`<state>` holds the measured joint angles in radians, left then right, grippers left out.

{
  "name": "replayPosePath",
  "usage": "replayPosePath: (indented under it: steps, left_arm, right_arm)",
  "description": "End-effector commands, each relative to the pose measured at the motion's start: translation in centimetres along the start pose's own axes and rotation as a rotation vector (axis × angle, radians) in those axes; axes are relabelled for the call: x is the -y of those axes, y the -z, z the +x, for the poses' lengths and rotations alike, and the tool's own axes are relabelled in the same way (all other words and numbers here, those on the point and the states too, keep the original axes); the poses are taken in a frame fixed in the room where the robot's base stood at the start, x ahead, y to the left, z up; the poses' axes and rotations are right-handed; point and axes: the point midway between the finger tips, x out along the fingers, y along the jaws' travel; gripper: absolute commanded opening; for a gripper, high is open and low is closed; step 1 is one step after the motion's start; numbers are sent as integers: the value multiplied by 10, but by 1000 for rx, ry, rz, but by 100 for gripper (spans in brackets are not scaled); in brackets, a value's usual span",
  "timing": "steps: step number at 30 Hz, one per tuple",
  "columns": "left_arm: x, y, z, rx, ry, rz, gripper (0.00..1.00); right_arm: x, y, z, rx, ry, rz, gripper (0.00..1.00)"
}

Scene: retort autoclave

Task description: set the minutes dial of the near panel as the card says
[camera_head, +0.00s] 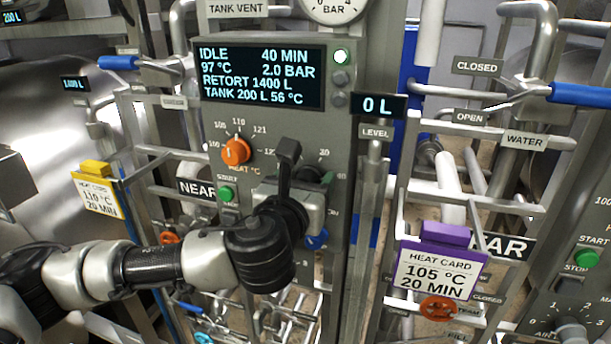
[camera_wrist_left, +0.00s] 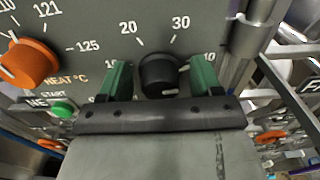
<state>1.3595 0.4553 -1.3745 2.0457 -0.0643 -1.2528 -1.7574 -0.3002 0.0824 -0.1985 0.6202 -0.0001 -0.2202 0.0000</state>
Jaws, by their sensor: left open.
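The minutes dial (camera_wrist_left: 158,72) is a black knob on the grey near panel (camera_head: 215,122), with 20, 30 and a partly hidden 40 around it. A pale mark shows low on the knob. My left gripper (camera_head: 303,174) is at the dial, open, with one green finger on each side in the left wrist view; I cannot tell whether they touch it. The gripper mostly hides the dial in the head view. The near panel's display (camera_head: 260,75) reads IDLE, 40 MIN, 97 °C. A yellow-clipped heat card (camera_head: 99,196) at left reads 110 °C, 20 MIN. My right gripper is out of view.
The orange heat dial (camera_head: 236,151) and green start button (camera_head: 227,193) are left of my gripper. A purple-clipped heat card (camera_head: 438,270) reading 105 °C, 20 MIN hangs by the far label (camera_head: 505,245). Pipes and blue-handled levers (camera_head: 580,95) crowd the right side.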

Motion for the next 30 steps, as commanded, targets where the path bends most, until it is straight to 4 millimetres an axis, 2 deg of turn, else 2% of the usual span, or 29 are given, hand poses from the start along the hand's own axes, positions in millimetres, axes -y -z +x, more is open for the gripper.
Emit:
replayPosePath:
  steps: [5, 6, 15, 23, 30]
  left_arm:
    - [0, 0, 0, 0, 1, 0, 65]
    - [0, 0, 0, 0, 1, 0, 62]
    - [0, 0, 0, 0, 0, -1, 16]
    - [0, 1, 0, -1, 1, -25, 15]
    - [0, 3, 0, 0, 1, -142, 15]
  right_arm:
    - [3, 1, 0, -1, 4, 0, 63]
    - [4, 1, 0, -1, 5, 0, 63]
    - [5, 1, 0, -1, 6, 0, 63]
    - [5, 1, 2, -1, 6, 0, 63]
    - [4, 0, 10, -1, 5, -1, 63]
